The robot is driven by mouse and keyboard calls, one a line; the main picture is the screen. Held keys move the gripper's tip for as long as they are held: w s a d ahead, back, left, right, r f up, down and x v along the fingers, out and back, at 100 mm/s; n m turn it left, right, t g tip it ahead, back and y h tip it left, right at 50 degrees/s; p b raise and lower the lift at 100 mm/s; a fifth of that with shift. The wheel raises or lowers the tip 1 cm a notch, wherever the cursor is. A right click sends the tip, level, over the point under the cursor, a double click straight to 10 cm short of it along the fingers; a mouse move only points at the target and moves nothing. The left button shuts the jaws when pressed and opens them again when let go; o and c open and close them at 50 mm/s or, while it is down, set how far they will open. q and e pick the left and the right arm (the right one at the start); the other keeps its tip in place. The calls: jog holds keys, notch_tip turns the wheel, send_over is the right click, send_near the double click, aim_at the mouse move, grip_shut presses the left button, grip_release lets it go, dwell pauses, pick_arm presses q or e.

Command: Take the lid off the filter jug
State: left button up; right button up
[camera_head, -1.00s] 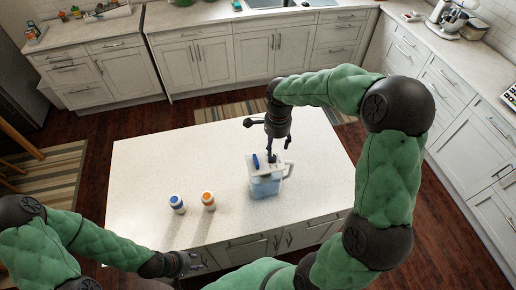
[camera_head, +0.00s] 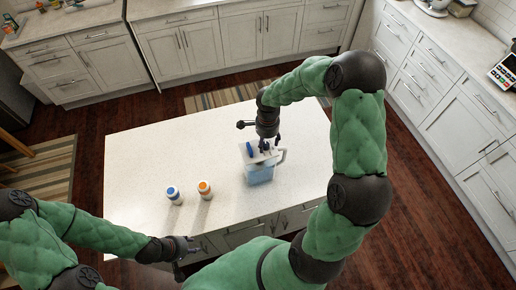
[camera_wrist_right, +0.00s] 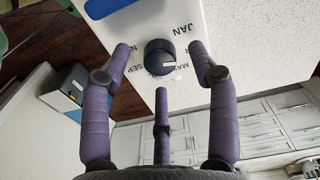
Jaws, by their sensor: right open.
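The filter jug (camera_head: 261,176) stands on the island, clear with blue tint in its lower part and a handle on its right. Its pale lid (camera_head: 246,157) has a blue piece at the left. In the right wrist view the lid (camera_wrist_right: 150,18) carries printed month letters and a dark round knob (camera_wrist_right: 159,57). My right gripper (camera_head: 264,147) is over the lid, fingers pointing down. In the wrist view its fingers (camera_wrist_right: 162,60) are spread on either side of the knob, with gaps showing. My left gripper (camera_head: 188,250) is low by the island's front edge, away from the jug; its opening is unclear.
The island's left part and the area right of the jug are clear. Counters with cabinets line the back and right.

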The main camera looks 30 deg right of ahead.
jog(key=shift+w+f, duration=0.2)
jog(key=shift+f, duration=0.5)
jog(key=shift+s, duration=0.15)
jog(key=shift+c, duration=1.1)
grip_shut()
jog(key=shift+r, duration=0.1)
